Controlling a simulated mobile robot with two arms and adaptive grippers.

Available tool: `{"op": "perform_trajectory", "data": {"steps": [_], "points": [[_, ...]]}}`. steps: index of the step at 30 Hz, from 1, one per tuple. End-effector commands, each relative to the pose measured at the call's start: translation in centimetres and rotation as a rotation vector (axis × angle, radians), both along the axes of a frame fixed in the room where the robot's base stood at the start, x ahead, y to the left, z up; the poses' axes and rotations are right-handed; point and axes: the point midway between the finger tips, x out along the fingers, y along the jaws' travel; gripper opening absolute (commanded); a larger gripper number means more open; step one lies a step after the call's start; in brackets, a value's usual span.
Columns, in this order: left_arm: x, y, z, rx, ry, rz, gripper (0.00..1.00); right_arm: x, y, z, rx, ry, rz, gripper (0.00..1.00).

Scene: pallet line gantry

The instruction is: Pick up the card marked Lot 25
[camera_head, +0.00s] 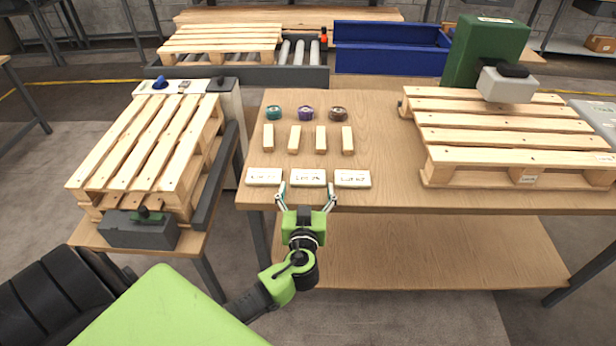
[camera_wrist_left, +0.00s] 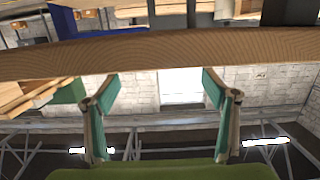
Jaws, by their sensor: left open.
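Three white cards lie in a row along the front edge of the wooden table (camera_head: 385,190): a left card (camera_head: 264,176), a middle card (camera_head: 308,178) and a right card (camera_head: 352,178). Their dark print is small; the middle one seems to read Lot 25, but I cannot be sure. My left gripper (camera_head: 308,192) is open, its fingertips on either side of the middle card's front part. No grip on it shows. In the left wrist view my open fingers (camera_wrist_left: 155,90) show near the table's wooden edge (camera_wrist_left: 160,52), and no card is clear there. My right gripper is not seen.
Behind the cards stand several wooden blocks (camera_head: 294,139) and three small rolls, teal (camera_head: 274,112), purple (camera_head: 306,113) and brown (camera_head: 338,114). A pallet (camera_head: 520,135) and a green device (camera_head: 487,50) occupy the table's right. Another pallet (camera_head: 150,140) lies left.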

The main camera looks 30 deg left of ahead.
Motion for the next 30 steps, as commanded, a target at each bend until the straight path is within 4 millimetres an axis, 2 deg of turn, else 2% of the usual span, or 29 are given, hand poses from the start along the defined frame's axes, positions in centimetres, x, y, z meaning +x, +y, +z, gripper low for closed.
{"op": "perform_trajectory", "data": {"steps": [6, 12, 21, 24, 25, 30], "points": [[2.3, 1.2, -0.1, 0.004, 0.001, 0.000, 0.78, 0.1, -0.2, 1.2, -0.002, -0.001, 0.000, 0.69], [4.0, 2.2, -0.6, 0.003, 0.002, 0.000, 0.78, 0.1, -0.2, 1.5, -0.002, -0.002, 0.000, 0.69], [4.2, 2.4, -0.8, 0.000, 0.001, 0.000, 0.78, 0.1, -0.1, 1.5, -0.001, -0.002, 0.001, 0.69], [4.2, 2.4, -0.8, 0.000, 0.001, 0.000, 0.52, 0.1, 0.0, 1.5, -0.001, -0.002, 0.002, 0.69], [4.2, 2.4, -0.8, 0.000, 0.001, 0.000, 0.48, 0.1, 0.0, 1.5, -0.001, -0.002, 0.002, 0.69], [4.2, 2.4, -0.8, 0.000, 0.001, 0.000, 0.48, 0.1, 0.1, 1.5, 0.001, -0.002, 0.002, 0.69]]}}
